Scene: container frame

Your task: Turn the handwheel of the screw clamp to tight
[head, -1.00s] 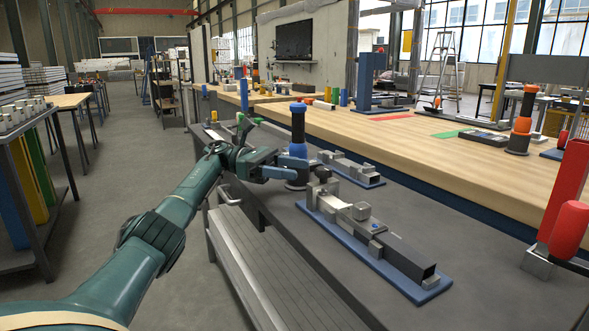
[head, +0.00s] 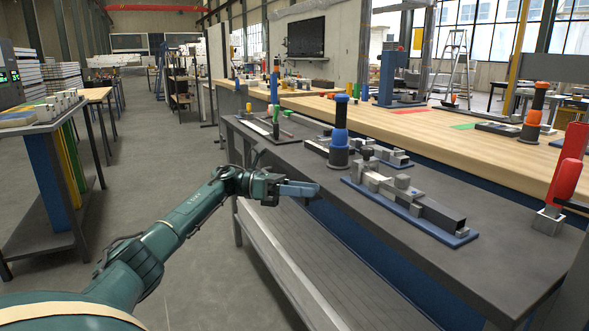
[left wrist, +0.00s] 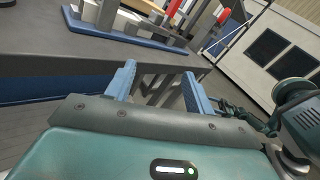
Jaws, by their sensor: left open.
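A grey clamp fixture (head: 405,195) with a dark square tube lies on a blue base plate (head: 455,238) on the grey bench. A second, similar fixture (head: 392,156) stands behind it. I cannot clearly make out a handwheel on either, so I cannot tell how tight it is. My left gripper (head: 308,189) is empty, near the bench's front edge, left of the nearer fixture and apart from it. In the left wrist view its two blue fingers (left wrist: 158,82) are spread with nothing between them. A blue base plate (left wrist: 125,37) with parts shows beyond them. My right gripper is not in view.
A blue-and-black post (head: 339,135) stands on the grey bench (head: 400,258) behind my left gripper. Red-handled parts (head: 566,180) stand at the right end. A lower shelf (head: 300,265) lies under the bench. The floor (head: 165,170) at left is free.

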